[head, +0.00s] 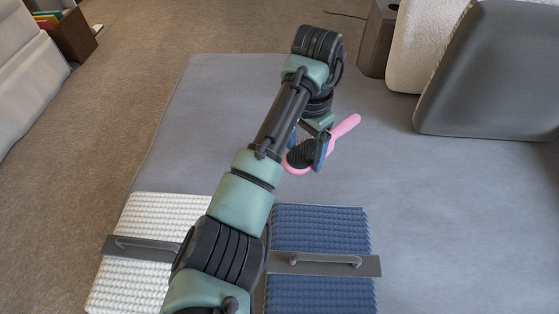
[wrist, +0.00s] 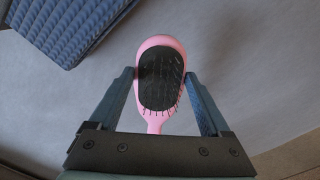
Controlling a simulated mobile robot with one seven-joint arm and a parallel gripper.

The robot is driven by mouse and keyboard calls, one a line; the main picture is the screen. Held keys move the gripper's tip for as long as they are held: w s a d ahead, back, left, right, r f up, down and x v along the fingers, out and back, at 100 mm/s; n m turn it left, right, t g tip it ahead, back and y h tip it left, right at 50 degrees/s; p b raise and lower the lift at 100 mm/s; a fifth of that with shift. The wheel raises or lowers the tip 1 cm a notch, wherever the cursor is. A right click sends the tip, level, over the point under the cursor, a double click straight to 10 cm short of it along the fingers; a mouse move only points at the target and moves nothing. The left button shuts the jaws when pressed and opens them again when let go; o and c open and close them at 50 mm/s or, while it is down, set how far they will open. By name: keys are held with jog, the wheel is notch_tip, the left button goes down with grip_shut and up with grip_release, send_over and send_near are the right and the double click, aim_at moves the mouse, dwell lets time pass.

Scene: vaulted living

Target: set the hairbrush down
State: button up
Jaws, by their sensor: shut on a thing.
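The pink hairbrush (head: 345,127) has a black bristle pad. In the head view my gripper (head: 308,150) is shut on its head end, and the handle points up and right. In the wrist view the hairbrush (wrist: 161,78) lies between the two blue fingers of my gripper (wrist: 162,78), bristles toward the camera. The fingers touch the sides of its head; most of the handle is hidden behind the gripper body. The hairbrush is over the grey-blue cushioned surface (head: 400,220); I cannot tell how far above it.
A blue quilted pad (head: 320,225) and a white textured pad (head: 150,215) lie at the front, each with a dark handled bar. It also shows in the wrist view as a blue pad (wrist: 65,25). Grey cushions (head: 490,75) stand at the right back. The right surface is clear.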

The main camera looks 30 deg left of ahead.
aim_at(301, 182)
notch_tip(301, 182, down, 9)
jog(key=b, duration=0.4)
jog(key=shift+r, duration=0.3)
jog(key=o, duration=1.2)
notch_tip(301, 182, up, 12)
jog(key=p, duration=0.7)
